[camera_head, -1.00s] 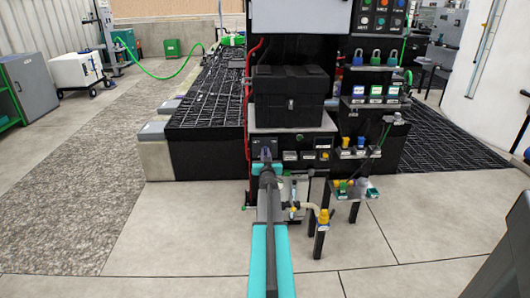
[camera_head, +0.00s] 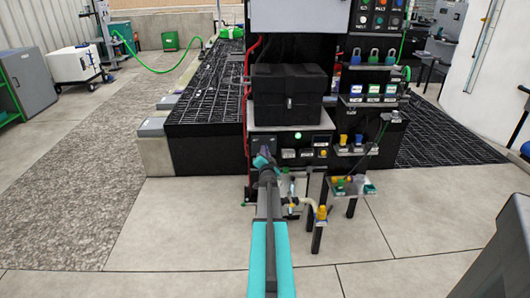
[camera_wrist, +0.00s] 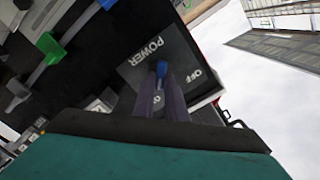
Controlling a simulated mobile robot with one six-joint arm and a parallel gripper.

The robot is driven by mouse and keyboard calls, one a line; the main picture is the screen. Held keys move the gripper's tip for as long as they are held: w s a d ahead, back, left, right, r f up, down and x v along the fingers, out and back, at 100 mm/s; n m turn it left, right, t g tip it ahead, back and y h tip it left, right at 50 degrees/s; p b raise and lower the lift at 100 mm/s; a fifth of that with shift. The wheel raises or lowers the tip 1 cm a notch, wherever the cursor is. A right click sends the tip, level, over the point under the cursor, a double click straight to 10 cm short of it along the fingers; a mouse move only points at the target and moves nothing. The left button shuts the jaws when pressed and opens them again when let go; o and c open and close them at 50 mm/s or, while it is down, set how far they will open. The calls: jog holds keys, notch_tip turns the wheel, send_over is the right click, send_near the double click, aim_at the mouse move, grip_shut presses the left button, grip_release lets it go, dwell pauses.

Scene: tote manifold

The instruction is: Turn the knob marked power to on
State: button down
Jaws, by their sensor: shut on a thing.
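The power knob (camera_wrist: 161,68) is blue and sits on a dark plate (camera_wrist: 140,62) marked POWER, with OFF on the right in the wrist view. A second, partly hidden marking lies between my fingers, and looks like ON. My gripper (camera_wrist: 162,80) is shut on the knob, with one finger on each side. In the head view my gripper (camera_head: 265,162) reaches the left end of the black panel, and hides the knob there. A small green lamp (camera_head: 298,135) glows on the panel to the right of my gripper.
A black case (camera_head: 289,92) stands on a shelf above the panel. Shelves with padlocks (camera_head: 374,57) and coloured valves are at the right. A pipe with a yellow cap (camera_head: 322,213) stands low beside my arm.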

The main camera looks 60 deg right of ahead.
jog(key=shift+s+d+r, duration=0.1)
jog(key=shift+s+d, duration=0.05)
jog(key=c, duration=1.8)
grip_release()
jog(key=shift+a, duration=0.2)
jog(key=v, duration=1.3)
jog(key=shift+s+a+b, duration=0.2)
jog(key=shift+a+b, duration=0.05)
jog(key=shift+b, duration=0.15)
jog(key=shift+w, duration=0.1)
